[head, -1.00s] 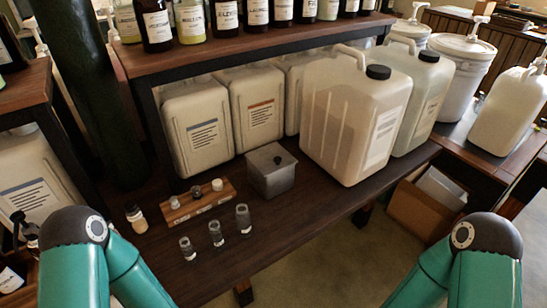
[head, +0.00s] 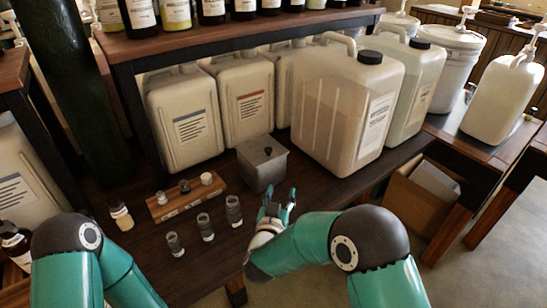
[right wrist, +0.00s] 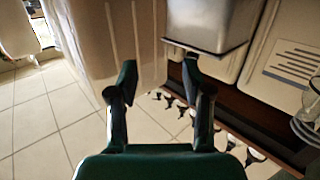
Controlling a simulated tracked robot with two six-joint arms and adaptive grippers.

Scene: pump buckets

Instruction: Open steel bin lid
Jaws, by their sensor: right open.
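The small square steel bin (head: 260,170) stands on the dark wooden bench, in front of the white jugs. Its lid (head: 262,150) is on, with a dark round knob (head: 268,151) on top. In the right wrist view the bin (right wrist: 207,25) shows at the top, just beyond the fingertips. My right gripper (head: 279,193) is open and empty, just in front of the bin and apart from it. It also shows open in the right wrist view (right wrist: 159,72). My left arm shows at the lower left, but its gripper is out of view.
A large white jug (head: 345,110) stands close right of the bin. A wooden rack (head: 185,198) with small pieces and several glass vials (head: 205,227) stand to its left. A small bottle (head: 121,215) is farther left. A shelf of bottles (head: 230,38) overhangs behind.

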